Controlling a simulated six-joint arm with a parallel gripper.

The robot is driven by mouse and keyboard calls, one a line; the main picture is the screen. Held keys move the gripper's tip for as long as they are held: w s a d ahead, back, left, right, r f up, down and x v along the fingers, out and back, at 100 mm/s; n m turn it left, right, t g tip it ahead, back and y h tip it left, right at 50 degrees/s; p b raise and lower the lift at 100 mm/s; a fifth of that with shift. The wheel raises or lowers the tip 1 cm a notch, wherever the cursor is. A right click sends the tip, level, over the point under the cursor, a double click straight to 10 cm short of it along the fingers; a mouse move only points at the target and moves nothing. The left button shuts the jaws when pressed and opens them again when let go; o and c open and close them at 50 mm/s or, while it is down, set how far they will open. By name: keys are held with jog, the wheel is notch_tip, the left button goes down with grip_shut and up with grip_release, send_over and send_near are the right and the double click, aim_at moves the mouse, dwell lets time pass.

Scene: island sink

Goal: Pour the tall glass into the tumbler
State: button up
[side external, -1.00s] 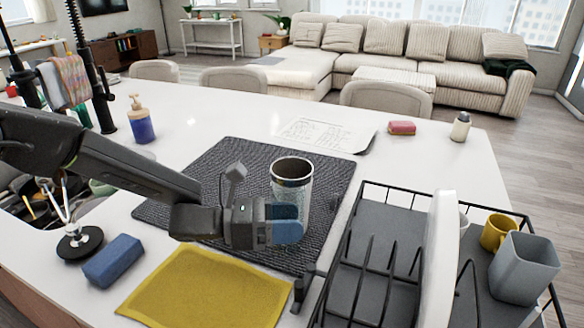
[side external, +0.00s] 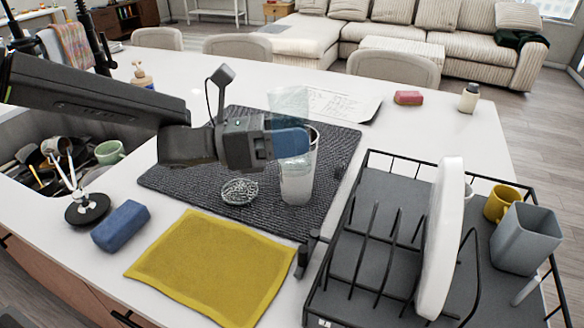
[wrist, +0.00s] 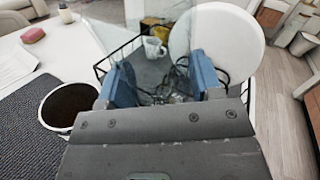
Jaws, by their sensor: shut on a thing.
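My gripper (side external: 290,143) is shut on the tall glass (side external: 288,100), a clear, faint glass raised above the mat. It looks close to upright, though its outline is hard to make out. In the wrist view, my gripper's blue fingers (wrist: 164,84) stand on either side of the see-through glass. The tumbler (side external: 298,184) stands upright on the dark mat, its upper part partly hidden by the fingers.
The black dish rack (side external: 345,235) holds a white plate (side external: 440,240), yellow mug (side external: 497,205) and grey cup (side external: 525,238). A clear patterned dish (side external: 240,191) lies on the mat (side external: 185,180). A yellow cloth (side external: 208,268) and blue sponge (side external: 120,226) lie in front.

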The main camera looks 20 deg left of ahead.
aim_at(271, 103)
jog(key=shift+n+t, duration=0.3)
jog(key=shift+n, duration=0.5)
notch_tip(271, 103, up, 6)
jog(key=shift+f, duration=0.1)
jog(key=w+d+f+n+t, duration=0.1)
jog(key=w+f+n+t, duration=0.2)
jog(key=w+f+n, duration=0.45)
notch_tip(271, 103, up, 9)
jog(key=a+n+t+y, duration=0.1)
jog(key=n+t+y, duration=0.2)
jog(key=n, duration=1.3)
jog(key=shift+w+a+f+t+y, duration=0.15)
jog(key=shift+w+a+t+y, duration=0.15)
jog(key=shift+t, duration=0.4)
